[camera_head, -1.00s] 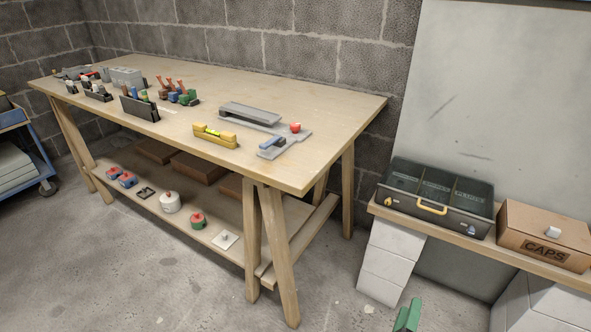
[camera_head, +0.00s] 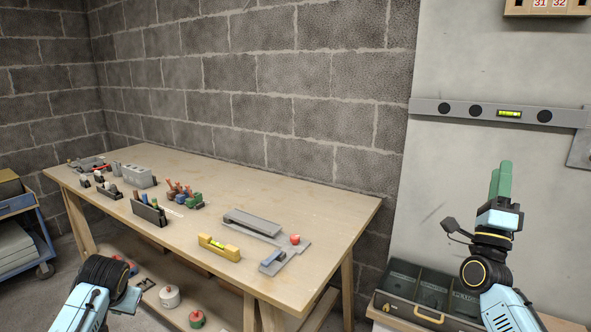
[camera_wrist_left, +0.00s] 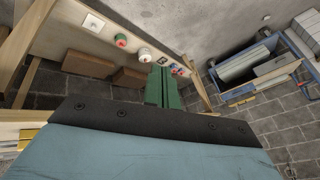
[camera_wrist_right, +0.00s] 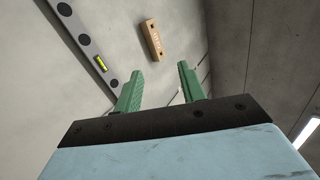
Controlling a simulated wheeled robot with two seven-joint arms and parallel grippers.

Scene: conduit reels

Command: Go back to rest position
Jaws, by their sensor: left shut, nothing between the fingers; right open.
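My right gripper (camera_head: 501,180) is raised in front of the pale wall panel at the right of the head view. Its green fingers point up. In the right wrist view its fingers (camera_wrist_right: 158,84) stand apart with nothing between them. My left arm enters the head view at the lower left, in front of the wooden workbench (camera_head: 330,215); its fingers do not show there. In the left wrist view the green fingers of my left gripper (camera_wrist_left: 163,86) are together and empty, with the bench's lower shelf behind them.
The workbench carries a yellow level (camera_head: 219,248), a grey tray-like part (camera_head: 252,223) and several small tools. A dark compartment case (camera_head: 425,290) lies below my right arm. A grey level (camera_head: 460,109) hangs on the panel. A blue cart (camera_head: 30,235) stands at left.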

